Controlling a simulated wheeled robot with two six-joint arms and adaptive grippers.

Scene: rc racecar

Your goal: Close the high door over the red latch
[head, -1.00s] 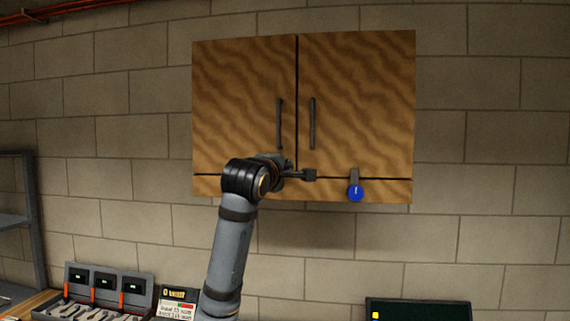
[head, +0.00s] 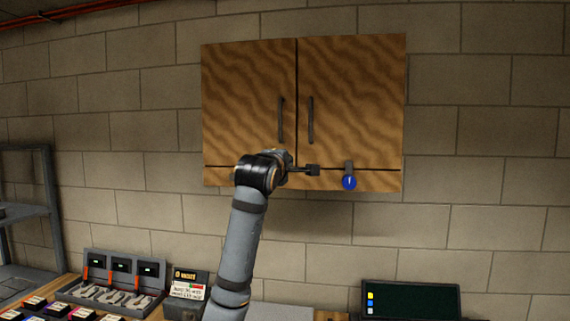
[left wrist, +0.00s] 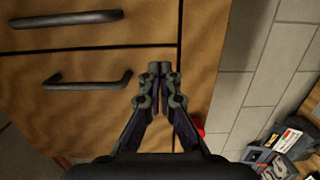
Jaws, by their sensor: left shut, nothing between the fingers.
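A wooden wall cabinet (head: 240,75) has two high doors, and both look flush with the front in the head view. The left high door (head: 235,125) and right high door (head: 365,100) each have a dark handle by the centre gap. My left gripper (head: 284,160) is at the left door's lower inner corner, partly hidden behind my wrist. In the left wrist view its shut fingertips (left wrist: 160,66) are empty, over the bottom edge near the gap; contact is unclear. The red latch (left wrist: 201,130) shows partly beside the fingers; my arm hides it in the head view. My right gripper is out of view.
A blue latch (head: 349,182) hangs under the right door. Below are a workbench with a tool tray (head: 110,293), a small sign box (head: 187,290) and a dark screen (head: 410,299). A grey shelf (head: 30,215) stands at left. The wall beside the cabinet is bare.

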